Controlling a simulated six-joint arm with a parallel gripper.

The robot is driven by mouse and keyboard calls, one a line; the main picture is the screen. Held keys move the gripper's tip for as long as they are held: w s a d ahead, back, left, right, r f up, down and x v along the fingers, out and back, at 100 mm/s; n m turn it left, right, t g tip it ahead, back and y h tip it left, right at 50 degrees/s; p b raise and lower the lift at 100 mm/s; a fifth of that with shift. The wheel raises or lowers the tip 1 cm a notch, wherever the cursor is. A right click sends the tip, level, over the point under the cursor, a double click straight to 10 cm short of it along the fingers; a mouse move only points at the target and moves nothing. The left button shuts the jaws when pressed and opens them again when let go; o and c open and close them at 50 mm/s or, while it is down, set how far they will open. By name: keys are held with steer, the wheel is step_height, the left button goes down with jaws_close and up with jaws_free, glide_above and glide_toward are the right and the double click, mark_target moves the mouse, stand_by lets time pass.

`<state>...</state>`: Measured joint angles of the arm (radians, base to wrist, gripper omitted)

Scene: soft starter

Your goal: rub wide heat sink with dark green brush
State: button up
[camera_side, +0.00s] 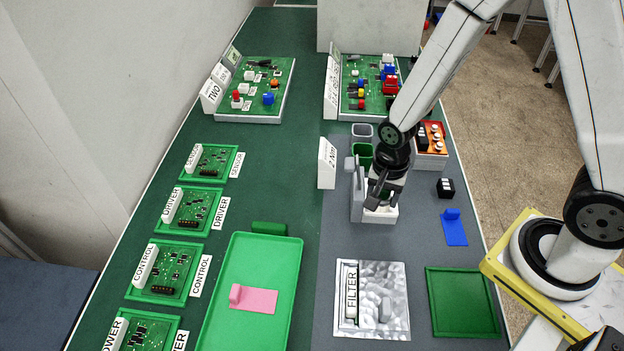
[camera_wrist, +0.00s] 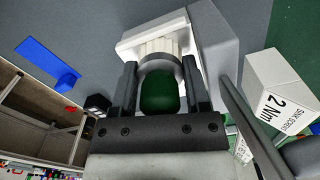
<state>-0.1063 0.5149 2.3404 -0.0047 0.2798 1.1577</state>
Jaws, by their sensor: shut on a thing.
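My gripper (camera_side: 378,192) points down over a white holder (camera_side: 380,215) on the grey mat. In the wrist view its two fingers (camera_wrist: 160,68) are shut on the dark green brush (camera_wrist: 160,92). The brush has a dark green handle, a grey collar and pale bristles. The bristles are at the white holder (camera_wrist: 130,42); I cannot tell whether they touch it. In the side view the brush is hidden by my gripper. I cannot pick out the wide heat sink with certainty in either view.
A grey upright part (camera_side: 356,192) stands close left of my gripper, with a "2 Nm" sign (camera_side: 326,163) beyond. A small black block (camera_side: 446,188) and a blue bracket (camera_side: 454,227) lie right.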

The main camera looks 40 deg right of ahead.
steer(key=shift+s+a, duration=0.4)
steer(key=shift+s, duration=0.1)
jaws_close()
steer(key=shift+w+d, duration=2.25)
steer(key=shift+w+d+r, duration=0.15)
steer(key=shift+w+r, duration=0.05)
step_height(320, 180, up, 8)
steer(key=shift+f, duration=0.15)
steer(key=shift+s+n, duration=0.1)
steer(key=shift+n, duration=0.2)
steer(key=n, duration=0.8)
steer(key=shift+s+a, duration=0.15)
steer(key=shift+a, duration=0.2)
